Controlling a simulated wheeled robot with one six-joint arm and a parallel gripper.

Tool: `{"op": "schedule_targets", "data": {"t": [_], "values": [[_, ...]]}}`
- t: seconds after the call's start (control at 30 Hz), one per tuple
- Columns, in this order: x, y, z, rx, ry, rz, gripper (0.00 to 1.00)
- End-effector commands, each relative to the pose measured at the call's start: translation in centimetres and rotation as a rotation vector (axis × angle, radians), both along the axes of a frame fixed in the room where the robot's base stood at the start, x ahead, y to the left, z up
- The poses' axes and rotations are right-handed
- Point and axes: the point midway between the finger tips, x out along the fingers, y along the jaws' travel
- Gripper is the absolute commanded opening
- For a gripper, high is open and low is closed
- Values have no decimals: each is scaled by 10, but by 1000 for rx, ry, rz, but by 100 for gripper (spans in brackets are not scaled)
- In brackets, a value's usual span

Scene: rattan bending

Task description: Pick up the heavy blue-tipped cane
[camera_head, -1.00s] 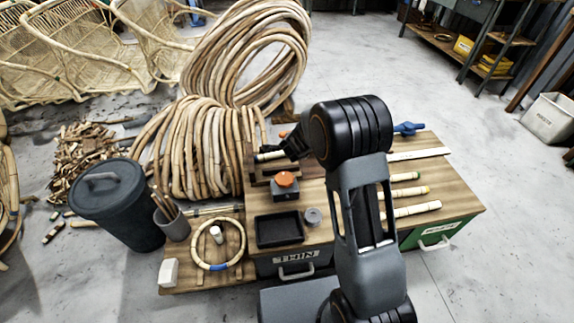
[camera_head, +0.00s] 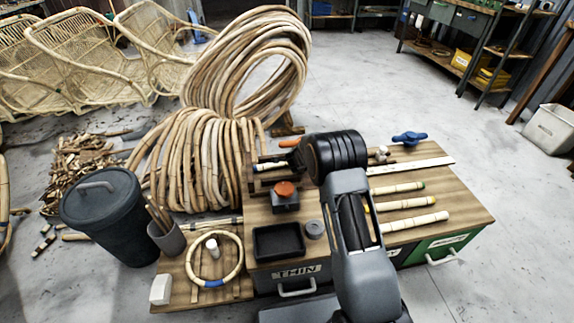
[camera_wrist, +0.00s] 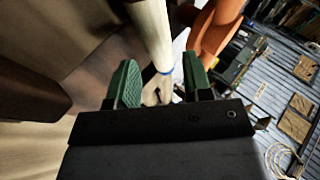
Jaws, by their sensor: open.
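A pale cane (camera_wrist: 150,35) with a blue band runs between the two green-padded fingers of my gripper (camera_wrist: 160,84) in the wrist view. The fingers are open, one on each side of it, and I cannot tell whether either touches it. In the head view, a short length of pale cane (camera_head: 269,166) lies on a wooden rack at the table's back left. My arm hides its right part, and most of my gripper is hidden there too.
Several other canes (camera_head: 413,222) lie on the table's right side. A white strip (camera_head: 425,164) and a blue tool (camera_head: 409,138) lie behind them. A black tray (camera_head: 278,241), an orange-topped block (camera_head: 285,197) and a grey cup (camera_head: 314,229) stand on the left part.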

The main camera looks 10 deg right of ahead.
Motion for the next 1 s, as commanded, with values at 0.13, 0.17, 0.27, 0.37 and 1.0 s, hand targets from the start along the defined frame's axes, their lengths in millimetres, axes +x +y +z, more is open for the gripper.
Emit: {"op": "schedule_targets", "data": {"t": [0.13,0.17,0.27,0.37,1.0], "values": [[14,-7,-18,1,2,-1,46],[16,-8,-19,2,0,-2,46],[22,-10,-24,1,1,-1,46],[25,-11,-26,1,1,-1,46],[25,-11,-25,1,0,0,6]]}}
